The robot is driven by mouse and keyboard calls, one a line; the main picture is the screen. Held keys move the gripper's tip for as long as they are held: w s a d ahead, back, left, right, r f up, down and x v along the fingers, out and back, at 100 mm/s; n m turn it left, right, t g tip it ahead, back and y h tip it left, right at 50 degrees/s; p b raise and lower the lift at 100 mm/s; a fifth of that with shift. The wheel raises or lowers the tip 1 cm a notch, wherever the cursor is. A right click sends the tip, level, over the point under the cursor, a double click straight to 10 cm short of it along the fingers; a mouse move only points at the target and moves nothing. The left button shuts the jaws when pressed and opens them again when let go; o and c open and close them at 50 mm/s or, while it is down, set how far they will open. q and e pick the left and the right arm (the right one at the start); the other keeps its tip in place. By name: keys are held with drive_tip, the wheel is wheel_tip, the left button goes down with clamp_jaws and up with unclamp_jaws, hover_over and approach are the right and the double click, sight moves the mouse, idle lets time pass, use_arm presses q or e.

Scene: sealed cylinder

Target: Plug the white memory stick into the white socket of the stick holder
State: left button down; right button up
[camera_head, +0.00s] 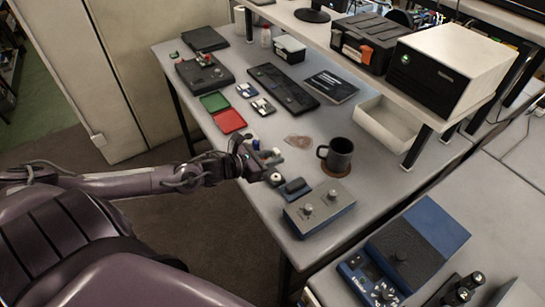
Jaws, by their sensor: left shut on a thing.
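My left gripper (262,166) reaches in from the left over the table's near edge. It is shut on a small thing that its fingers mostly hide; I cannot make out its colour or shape. Just beyond the fingers are a small upright blue piece (256,144) and a small white piece (276,151). They are too small for me to tell which is stick, socket or holder. I cannot tell whether the held thing touches them. My right gripper is not in view.
A dark mug (338,154) stands on a brown coaster right of the gripper. A dark oblong piece (295,187) and a grey box with knobs (320,210) lie nearer the front. Green and red trays (229,121) lie farther back. A pale flat patch (298,141) lies beyond the gripper.

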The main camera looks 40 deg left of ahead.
sight(272, 179)
use_arm(q)
drive_tip(key=shift+f+b, duration=2.25)
drive_tip(key=shift+f, duration=0.65)
drive_tip(key=shift+f+b, duration=0.7)
drive_tip(key=shift+b, duration=0.15)
drive_tip(key=c, duration=1.4)
unclamp_jaws()
drive_tip(key=shift+s+r, duration=0.1)
drive_tip(key=shift+s, duration=0.05)
drive_tip(key=shift+o, duration=1.3)
drive_tip(key=shift+s+a, duration=0.2)
drive_tip(key=shift+s, duration=0.1)
drive_tip(key=shift+p+v, duration=0.7)
drive_tip(key=shift+v, duration=2.7)
